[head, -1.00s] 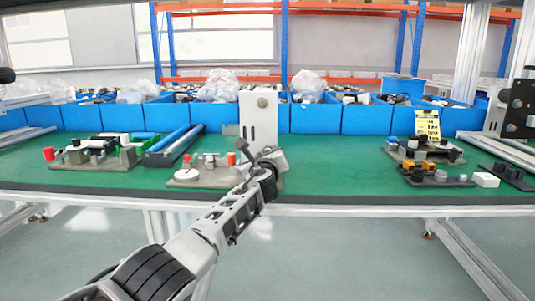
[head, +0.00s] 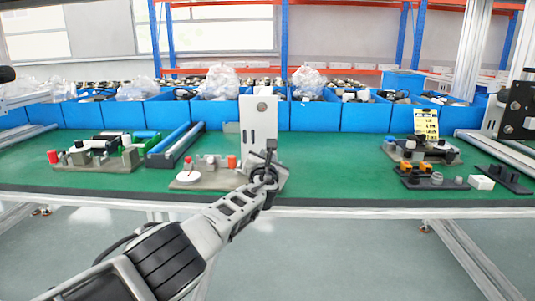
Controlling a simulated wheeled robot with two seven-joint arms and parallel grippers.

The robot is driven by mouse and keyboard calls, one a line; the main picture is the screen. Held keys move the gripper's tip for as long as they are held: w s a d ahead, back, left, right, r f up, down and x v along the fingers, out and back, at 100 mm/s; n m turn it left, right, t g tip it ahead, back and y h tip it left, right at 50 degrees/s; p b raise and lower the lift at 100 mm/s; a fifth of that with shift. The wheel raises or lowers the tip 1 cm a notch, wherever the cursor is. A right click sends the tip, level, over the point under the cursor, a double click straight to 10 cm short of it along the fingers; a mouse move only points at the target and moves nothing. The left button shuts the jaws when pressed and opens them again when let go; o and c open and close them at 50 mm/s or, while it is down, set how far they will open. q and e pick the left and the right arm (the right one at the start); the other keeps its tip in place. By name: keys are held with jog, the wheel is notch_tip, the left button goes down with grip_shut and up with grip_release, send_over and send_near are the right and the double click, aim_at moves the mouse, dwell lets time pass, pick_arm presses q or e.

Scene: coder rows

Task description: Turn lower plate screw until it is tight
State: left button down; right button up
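A light grey upright plate (head: 256,120) stands at the rear of a grey fixture base (head: 215,181) on the green bench. One round screw or hole (head: 261,106) shows near the plate's top. My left gripper (head: 268,155) is in front of the plate's lower part, at its right side. Any lower screw is hidden behind my gripper and wrist. The gripper is small and dark here, so I cannot tell whether its fingers are open, shut or touching the plate. My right gripper is not in view.
The base carries a white disc (head: 188,178) and an orange cylinder (head: 231,161). Another fixture (head: 100,158) stands left, beside a blue-edged rail (head: 176,145). More fixtures (head: 425,150) and a white block (head: 481,182) stand right. Blue bins (head: 315,117) line the back. Green bench between is clear.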

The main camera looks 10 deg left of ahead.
pick_arm(q)
jog(key=c, duration=1.4)
grip_release()
jog(key=shift+c, duration=0.2)
jog(key=n+b, duration=0.1)
jog(key=n, duration=0.2)
jog(key=n+b, duration=0.3)
jog(key=n, duration=0.2)
jog(key=shift+f+n, duration=0.3)
jog(key=shift+f, duration=0.05)
jog(key=shift+r+n+b, duration=0.2)
jog(key=shift+n+b, duration=0.1)
jog(key=shift+n, duration=0.4)
jog(key=shift+r, duration=0.1)
